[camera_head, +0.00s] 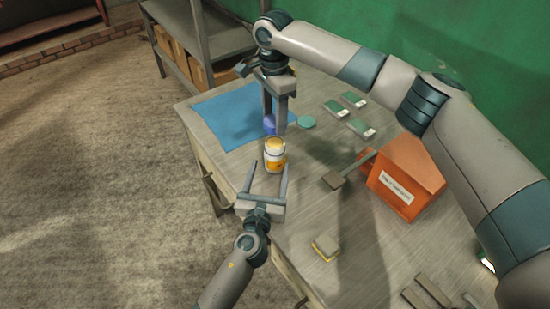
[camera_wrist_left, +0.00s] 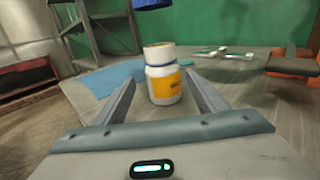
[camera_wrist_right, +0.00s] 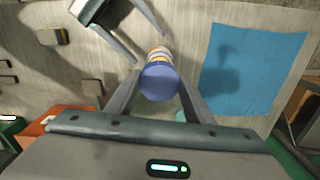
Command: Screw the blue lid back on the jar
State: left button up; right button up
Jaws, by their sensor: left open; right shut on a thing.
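The jar (camera_head: 274,156) is white with a yellow-orange label and stands upright on the table, its top uncovered. It also shows in the left wrist view (camera_wrist_left: 163,84), between the open fingers. My left gripper (camera_head: 265,170) is open around the jar's near side; contact cannot be told. The blue lid (camera_head: 269,124) is in my right gripper (camera_head: 279,127), which is shut on it and points down above the jar. In the right wrist view the lid (camera_wrist_right: 160,82) hides most of the jar below. In the left wrist view the lid (camera_wrist_left: 152,4) shows at the top edge, apart from the jar.
A blue cloth (camera_head: 228,112) lies behind and left of the jar. A teal disc (camera_head: 306,122) and several green-and-white pieces (camera_head: 357,126) lie behind right. An orange box (camera_head: 408,170) stands at right. A sponge-like block (camera_head: 325,247) lies near the front. The left table edge is close.

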pick_arm(q)
jog(key=w, duration=0.2)
jog(key=w+d, duration=0.1)
jog(key=w, duration=0.4)
jog(key=shift+w+d, duration=0.15)
jog(key=shift+w, duration=0.05)
jog(key=c, duration=1.4)
pick_arm(e)
send_over(273, 143)
jog(key=shift+f, duration=2.5)
